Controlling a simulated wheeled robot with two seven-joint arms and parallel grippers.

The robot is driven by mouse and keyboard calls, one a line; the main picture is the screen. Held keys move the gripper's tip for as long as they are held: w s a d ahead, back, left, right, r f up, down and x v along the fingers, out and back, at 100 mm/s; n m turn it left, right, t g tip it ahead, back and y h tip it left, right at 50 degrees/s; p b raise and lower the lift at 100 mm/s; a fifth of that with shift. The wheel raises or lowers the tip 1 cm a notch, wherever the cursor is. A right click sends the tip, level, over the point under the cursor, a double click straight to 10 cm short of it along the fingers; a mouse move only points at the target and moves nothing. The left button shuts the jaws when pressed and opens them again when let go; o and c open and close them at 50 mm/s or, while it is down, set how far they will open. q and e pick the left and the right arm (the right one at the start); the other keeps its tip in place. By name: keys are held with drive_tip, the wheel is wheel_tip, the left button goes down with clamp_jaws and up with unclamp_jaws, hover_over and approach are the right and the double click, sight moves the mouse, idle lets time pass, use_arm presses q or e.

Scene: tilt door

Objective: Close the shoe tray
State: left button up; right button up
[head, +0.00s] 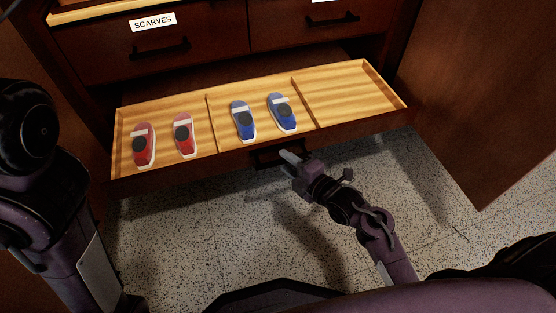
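The shoe tray (345,92) is a light wooden drawer with a dark front, pulled out at the bottom of the cabinet. It has three compartments. A pair of red shoes (144,145) lies in the left one and a pair of blue shoes (243,121) in the middle one. The right one is empty. My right gripper (288,157) is at the dark handle on the tray's front, touching or very close to it. Its fingers overlap the handle, and I cannot tell whether they grip it. My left arm is at the left edge; its gripper is out of view.
Above the tray is a closed dark drawer labelled SCARVES (153,22), with another drawer (322,25) to its right. A dark wooden panel (480,90) stands at the right. The speckled floor (220,230) in front of the tray is clear apart from my arm.

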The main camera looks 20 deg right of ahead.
drive_tip(key=b+x, duration=0.1)
drive_tip(key=x, duration=0.2)
drive_tip(key=shift+w+a+f, duration=0.1)
drive_tip(key=shift+w+a, duration=0.05)
drive_tip(key=shift+w, duration=0.15)
clamp_jaws()
